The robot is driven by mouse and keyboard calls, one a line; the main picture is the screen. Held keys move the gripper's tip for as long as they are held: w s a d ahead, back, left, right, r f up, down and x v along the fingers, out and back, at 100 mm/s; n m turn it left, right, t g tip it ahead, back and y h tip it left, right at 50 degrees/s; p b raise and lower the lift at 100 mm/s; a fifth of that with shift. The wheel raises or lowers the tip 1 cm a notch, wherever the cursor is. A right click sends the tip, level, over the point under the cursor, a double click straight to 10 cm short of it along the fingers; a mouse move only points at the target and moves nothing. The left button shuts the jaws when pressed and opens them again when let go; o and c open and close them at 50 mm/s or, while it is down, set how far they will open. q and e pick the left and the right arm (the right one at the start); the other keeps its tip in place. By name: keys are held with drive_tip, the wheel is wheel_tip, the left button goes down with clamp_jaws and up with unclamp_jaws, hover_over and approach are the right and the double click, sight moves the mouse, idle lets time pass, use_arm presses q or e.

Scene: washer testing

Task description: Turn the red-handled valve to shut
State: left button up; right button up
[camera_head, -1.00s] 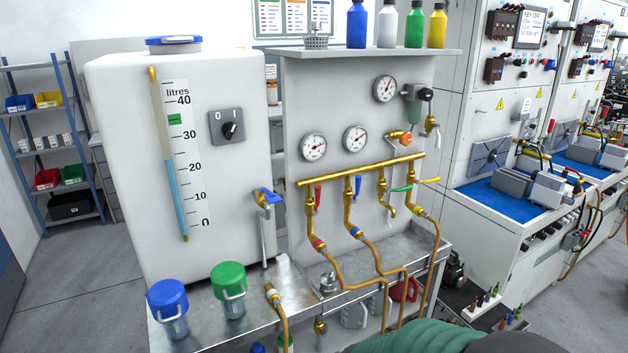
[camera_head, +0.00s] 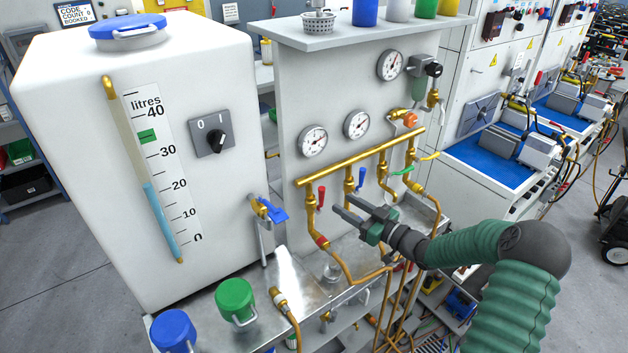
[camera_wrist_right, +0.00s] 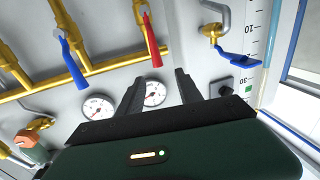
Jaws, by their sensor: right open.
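The red-handled valve (camera_head: 321,196) is on the leftmost brass branch below the manifold, its lever running up and down along the pipe. It also shows at the top of the right wrist view (camera_wrist_right: 150,34). My right gripper (camera_head: 344,207) comes in from the right, fingers open and empty, in front of the panel. In the head view its tips are just right of the red lever, apart from it; in the wrist view the fingers (camera_wrist_right: 158,88) point towards the panel with the red lever beyond them. My left gripper is not in view.
A blue-handled valve (camera_head: 361,180) stands close on the right, with green (camera_head: 402,170) and yellow (camera_head: 430,156) levers farther along. The brass manifold (camera_head: 360,157) runs above. A white tank (camera_head: 130,130) with a blue tap (camera_head: 272,211) is left. Bent hoses lie below.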

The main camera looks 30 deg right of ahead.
sight(320, 201)
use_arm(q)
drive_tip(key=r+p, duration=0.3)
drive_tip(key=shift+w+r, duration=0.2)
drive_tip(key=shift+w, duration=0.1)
use_arm(e)
drive_tip(key=x, duration=1.3)
drive_tip(key=shift+d+f, duration=0.2)
drive_tip(key=shift+f, duration=0.15)
drive_tip(key=shift+w, duration=0.15)
drive_tip(key=shift+c, duration=1)
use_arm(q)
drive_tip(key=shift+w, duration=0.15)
use_arm(e)
drive_tip(key=shift+d+f, duration=0.1)
clamp_jaws()
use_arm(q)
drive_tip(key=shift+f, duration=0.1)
